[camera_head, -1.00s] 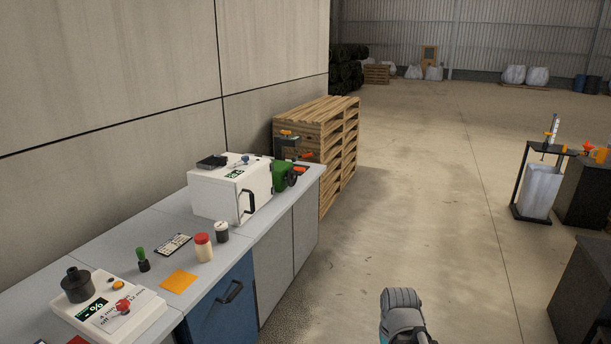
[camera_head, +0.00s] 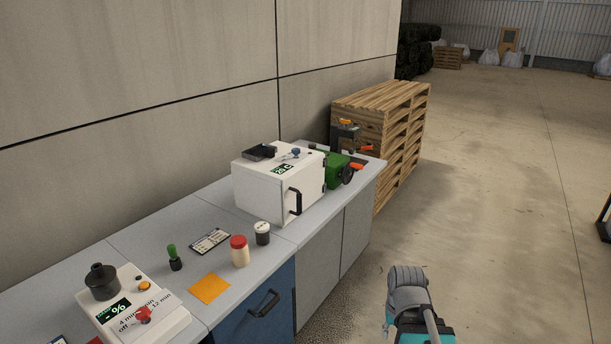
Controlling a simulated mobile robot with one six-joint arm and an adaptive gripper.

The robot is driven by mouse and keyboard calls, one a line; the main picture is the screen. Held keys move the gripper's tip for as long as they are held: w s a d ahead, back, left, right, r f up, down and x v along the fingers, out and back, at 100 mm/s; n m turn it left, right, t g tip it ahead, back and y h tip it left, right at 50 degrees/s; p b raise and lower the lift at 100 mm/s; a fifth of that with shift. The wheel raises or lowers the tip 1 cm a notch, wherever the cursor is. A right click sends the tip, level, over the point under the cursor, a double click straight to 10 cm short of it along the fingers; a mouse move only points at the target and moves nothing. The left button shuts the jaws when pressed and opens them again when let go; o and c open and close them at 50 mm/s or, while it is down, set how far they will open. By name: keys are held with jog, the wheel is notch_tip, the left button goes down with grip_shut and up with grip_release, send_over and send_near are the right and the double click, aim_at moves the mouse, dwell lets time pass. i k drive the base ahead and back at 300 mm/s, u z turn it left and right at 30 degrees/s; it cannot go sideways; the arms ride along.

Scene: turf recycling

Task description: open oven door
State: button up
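The oven appears to be the white box (camera_head: 262,187) on the grey bench. It has a small green display and a black handle (camera_head: 296,202) on its front, and its door looks shut. A dark flat item and a small blue-topped item lie on its top. Part of my arm shows at the bottom right, apart from the bench and well short of the oven. My gripper's fingers are not in view.
The grey bench (camera_head: 200,262) holds a red-lidded jar (camera_head: 239,251), a dark jar (camera_head: 262,233), an orange square (camera_head: 209,288) and a white device (camera_head: 165,322). A green machine (camera_head: 337,170) stands behind the oven. Pallets (camera_head: 408,130) stack beyond.

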aim_at(300, 189)
jog(key=u, duration=0.25)
jog(key=i, duration=1.45)
jog(key=u, duration=0.3)
